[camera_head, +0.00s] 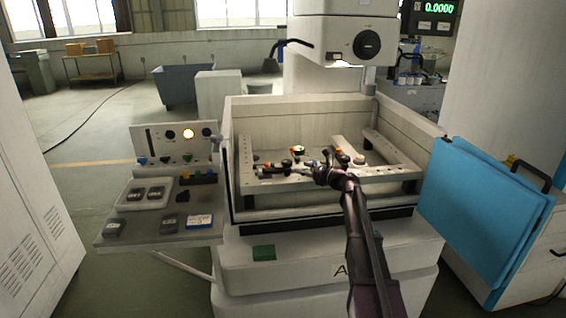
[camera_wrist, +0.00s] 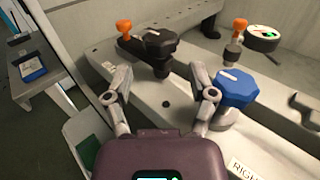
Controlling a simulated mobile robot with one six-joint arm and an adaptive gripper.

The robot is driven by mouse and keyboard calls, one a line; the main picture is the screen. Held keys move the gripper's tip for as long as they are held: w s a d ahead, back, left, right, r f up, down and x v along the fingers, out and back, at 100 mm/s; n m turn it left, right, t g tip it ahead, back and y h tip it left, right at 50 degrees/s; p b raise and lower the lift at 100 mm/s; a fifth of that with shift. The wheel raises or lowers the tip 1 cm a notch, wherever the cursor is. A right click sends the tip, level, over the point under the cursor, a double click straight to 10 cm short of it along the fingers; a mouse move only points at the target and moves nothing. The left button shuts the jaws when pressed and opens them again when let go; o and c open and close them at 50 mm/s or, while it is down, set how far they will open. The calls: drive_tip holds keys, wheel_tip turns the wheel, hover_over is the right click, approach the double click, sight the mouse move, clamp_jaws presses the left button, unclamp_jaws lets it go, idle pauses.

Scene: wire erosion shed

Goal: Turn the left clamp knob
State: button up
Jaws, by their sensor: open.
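In the wrist view a black lobed knob (camera_wrist: 160,43) with a white pointer line stands on the light clamp rail (camera_wrist: 95,50). An orange-topped post (camera_wrist: 124,30) is to its left. A blue lobed knob (camera_wrist: 236,88), also with a white line, is nearer and to the right. A label starting "RIGH" (camera_wrist: 243,170) lies below the blue knob; I see no left label. My gripper (camera_wrist: 163,75) is open and empty. Its fingertips are short of the black knob, the right one close to the blue knob. In the head view my gripper (camera_head: 318,169) is over the rail's front part.
The machine tank wall (camera_head: 285,128) rises behind. A control panel table (camera_head: 150,232) is at left, blue doors (camera_head: 485,215) at right. The machine head (camera_head: 335,60) hangs above.

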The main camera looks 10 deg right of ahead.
sight(287, 164)
drive_tip(key=x, duration=0.9)
drive_tip(key=c, duration=0.9)
